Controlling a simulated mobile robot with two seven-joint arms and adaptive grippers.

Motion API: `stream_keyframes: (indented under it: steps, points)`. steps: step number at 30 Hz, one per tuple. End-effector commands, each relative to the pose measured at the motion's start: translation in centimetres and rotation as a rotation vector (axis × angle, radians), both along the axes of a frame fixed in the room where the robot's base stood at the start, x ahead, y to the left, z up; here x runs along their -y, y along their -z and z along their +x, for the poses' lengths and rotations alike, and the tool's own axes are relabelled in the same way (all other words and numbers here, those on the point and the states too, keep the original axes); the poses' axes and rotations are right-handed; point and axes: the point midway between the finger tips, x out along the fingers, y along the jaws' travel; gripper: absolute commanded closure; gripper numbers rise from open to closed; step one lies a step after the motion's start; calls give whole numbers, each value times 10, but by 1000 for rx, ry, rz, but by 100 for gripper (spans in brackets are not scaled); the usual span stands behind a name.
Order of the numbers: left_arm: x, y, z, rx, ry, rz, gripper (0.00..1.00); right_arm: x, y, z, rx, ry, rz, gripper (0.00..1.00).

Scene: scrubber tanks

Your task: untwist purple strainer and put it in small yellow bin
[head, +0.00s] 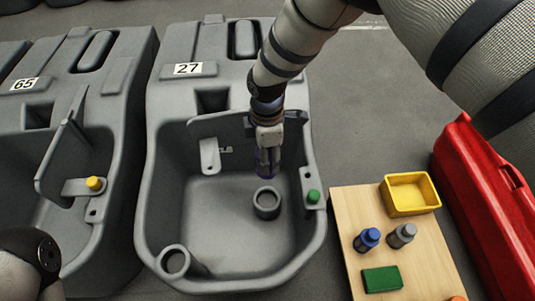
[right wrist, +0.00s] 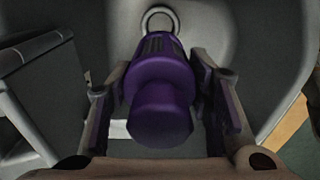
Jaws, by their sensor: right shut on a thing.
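The purple strainer (right wrist: 162,95) fills the middle of the right wrist view, between the two fingers of my right gripper (right wrist: 163,100). In the head view only a small part of the purple strainer (head: 264,173) shows under the fingertips. My right gripper (head: 267,158) points down inside tank 27 (head: 150,190) and is shut on the strainer. A grey ring-shaped socket (head: 267,204) stands on the tank floor just below the strainer in the picture, with a small gap between them. The small yellow bin (head: 411,207) sits empty on the wooden board. My left gripper is out of view.
The wooden board (head: 352,215) also holds a blue bottle (head: 367,240), a grey bottle (head: 402,236) and a green block (head: 382,279). A red case (head: 480,190) lies to its right. Tank 65 (head: 120,70) stands to the left.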

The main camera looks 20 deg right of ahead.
Motion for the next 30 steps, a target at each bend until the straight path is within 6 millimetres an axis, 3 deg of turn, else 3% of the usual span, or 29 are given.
stream_keyframes:
  steps: [5,21,30]
  points:
    - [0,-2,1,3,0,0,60,0,-4,0,1,0,0,87]
    - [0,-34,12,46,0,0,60,0,-60,1,3,1,0,87]
    - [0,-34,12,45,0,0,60,0,-59,0,-1,1,0,87]
